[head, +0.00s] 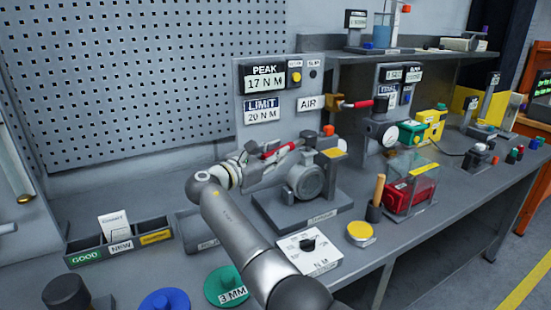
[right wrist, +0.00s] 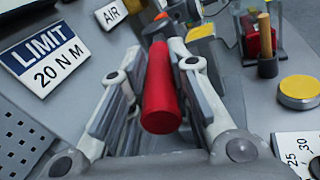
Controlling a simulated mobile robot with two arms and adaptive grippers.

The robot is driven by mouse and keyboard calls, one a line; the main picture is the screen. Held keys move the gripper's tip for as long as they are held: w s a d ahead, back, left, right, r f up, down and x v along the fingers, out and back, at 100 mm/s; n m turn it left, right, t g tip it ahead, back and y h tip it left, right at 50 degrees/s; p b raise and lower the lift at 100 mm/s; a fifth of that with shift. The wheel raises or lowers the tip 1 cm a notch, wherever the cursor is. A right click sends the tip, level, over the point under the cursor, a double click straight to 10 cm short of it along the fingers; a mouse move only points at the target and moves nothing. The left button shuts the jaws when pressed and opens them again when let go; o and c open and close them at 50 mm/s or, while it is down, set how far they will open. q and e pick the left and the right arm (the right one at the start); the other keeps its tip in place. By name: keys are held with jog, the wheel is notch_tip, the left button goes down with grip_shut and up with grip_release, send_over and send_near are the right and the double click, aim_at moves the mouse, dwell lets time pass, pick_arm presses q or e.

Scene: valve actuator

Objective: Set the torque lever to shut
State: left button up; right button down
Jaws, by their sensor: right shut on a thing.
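The torque lever is a bar with a red grip (head: 287,148). It runs from the top of the grey valve actuator (head: 306,178) on its dark base, out to the left in the head view. My right gripper (head: 262,157) is around the lever from the left, shut on it. In the right wrist view the red grip (right wrist: 162,92) lies between the two fingers of my right gripper (right wrist: 163,50), its rounded end toward the camera. The far end of the lever is partly hidden by the grip. My left gripper is not in view.
A panel (head: 267,120) behind reads PEAK 17 N M and LIMIT 20 N M. A second red-handled AIR valve (head: 356,104) sticks out to its right. A dial box (head: 309,255), yellow-topped disc (head: 360,232) and wooden-handled tool (head: 378,192) stand nearby. Bins (head: 118,243) stand left.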

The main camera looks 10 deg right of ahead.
jog(key=shift+w+a+f, duration=0.15)
jog(key=shift+w+a, duration=0.05)
dwell(0.5)
jog(key=c, duration=1.3)
grip_release()
jog(key=shift+w, duration=0.15)
jog(key=shift+r, duration=0.25)
notch_tip(320, 180, up, 10)
jog(key=shift+f, duration=0.2)
